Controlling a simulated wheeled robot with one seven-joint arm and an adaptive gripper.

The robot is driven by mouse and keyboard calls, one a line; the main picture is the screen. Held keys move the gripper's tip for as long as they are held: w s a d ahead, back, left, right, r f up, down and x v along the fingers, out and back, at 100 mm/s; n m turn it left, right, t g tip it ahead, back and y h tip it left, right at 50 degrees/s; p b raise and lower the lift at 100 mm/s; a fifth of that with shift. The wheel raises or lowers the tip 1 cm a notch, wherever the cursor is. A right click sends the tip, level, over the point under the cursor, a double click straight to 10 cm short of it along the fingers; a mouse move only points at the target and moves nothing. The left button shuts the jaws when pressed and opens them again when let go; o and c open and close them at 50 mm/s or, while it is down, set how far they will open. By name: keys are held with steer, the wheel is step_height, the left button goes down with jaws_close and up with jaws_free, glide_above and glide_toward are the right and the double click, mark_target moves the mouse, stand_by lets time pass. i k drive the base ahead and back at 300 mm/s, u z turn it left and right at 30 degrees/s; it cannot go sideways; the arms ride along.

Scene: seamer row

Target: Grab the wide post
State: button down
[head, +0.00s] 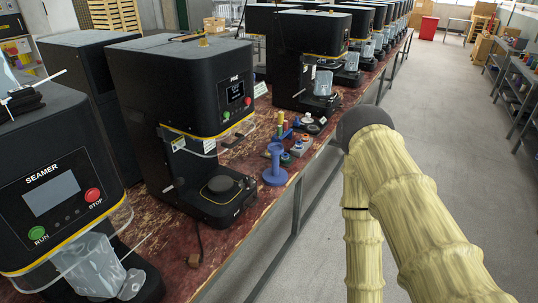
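A blue spool-shaped post (275,165) with a broad round foot and a flared top stands upright near the front edge of the worktable, right of the second machine. It looks the widest of the posts here. Just behind it are smaller upright pieces, including a yellow and orange one (281,126) and small blue and grey pieces (298,146). My arm in its pale yellow sleeve rises on the right, over the aisle and apart from the post. My gripper is not in view, so I cannot see whether it is open or shut.
Black seamer machines (190,110) stand in a row along the worn red-brown worktable (228,240). The nearest one (60,190) is at the left, with a clear container at its base. The grey floor aisle (440,110) is open at right.

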mark_target(274, 176)
steer(key=z, duration=1.6)
steer(key=i, duration=0.9)
steer(key=u, duration=2.5)
